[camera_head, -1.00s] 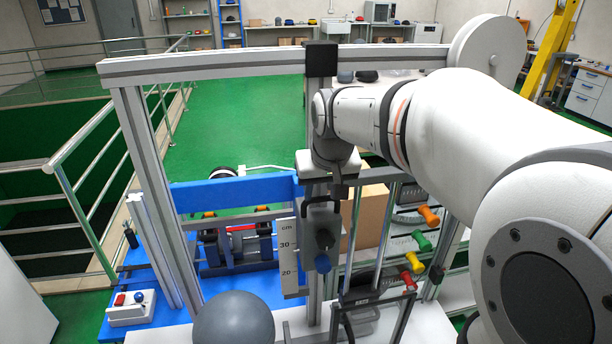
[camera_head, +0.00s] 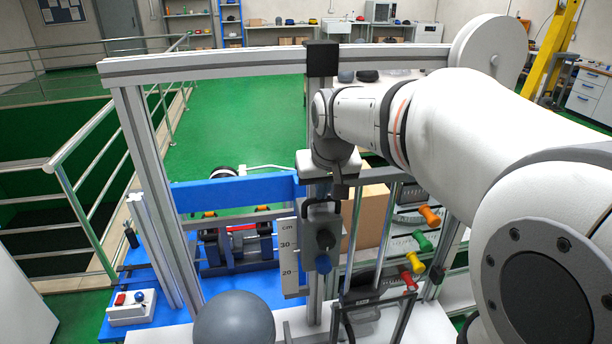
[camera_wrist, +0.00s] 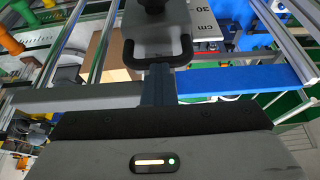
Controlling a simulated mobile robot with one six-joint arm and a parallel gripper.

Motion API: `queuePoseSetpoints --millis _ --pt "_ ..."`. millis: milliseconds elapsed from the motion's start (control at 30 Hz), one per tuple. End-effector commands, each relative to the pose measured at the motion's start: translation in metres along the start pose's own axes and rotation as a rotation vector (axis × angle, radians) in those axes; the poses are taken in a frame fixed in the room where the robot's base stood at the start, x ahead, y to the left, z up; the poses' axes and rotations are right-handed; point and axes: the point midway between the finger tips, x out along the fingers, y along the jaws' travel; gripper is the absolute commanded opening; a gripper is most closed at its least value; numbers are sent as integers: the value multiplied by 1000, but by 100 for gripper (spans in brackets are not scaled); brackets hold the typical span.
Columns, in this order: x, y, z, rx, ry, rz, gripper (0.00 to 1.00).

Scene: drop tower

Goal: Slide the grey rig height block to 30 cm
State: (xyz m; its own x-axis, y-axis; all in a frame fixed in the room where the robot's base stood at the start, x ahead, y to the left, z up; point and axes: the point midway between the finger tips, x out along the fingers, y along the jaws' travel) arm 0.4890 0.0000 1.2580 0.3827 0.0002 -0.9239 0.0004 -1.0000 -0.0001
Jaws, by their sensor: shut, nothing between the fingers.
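The grey rig height block (camera_head: 335,222) sits on the upright post, just right of the white cm scale (camera_head: 288,262). It has a black loop handle on top, a dark knob in front and a blue knob (camera_head: 322,264) low down. The scale's 30 mark is level with the block's middle to lower part; I see no clear pointer. My gripper (camera_head: 341,190) is above the block, close to the handle, shut and empty. In the wrist view the shut fingers (camera_wrist: 158,82) reach to the black handle (camera_wrist: 122,58); whether they touch it I cannot tell.
A grey ball (camera_head: 234,322) is at the front left of the rig. A control box (camera_head: 131,308) with red and blue buttons stands at left. Coloured handles (camera_head: 421,241) are at right. The rig's frame (camera_head: 225,65) surrounds the post, and a cardboard box (camera_head: 372,215) stands behind.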

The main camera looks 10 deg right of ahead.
Motion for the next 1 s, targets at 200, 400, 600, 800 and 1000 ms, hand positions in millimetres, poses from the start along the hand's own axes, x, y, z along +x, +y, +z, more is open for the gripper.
queuePoseSetpoints --millis 200,400,600,800,1000 --pt "0 0 0 0 0 0 4" --pt "0 0 0 1 0 0 21" --pt "0 0 0 1 0 0 37" --pt "0 1 0 1 0 0 54" --pt "0 1 0 1 0 1 70"
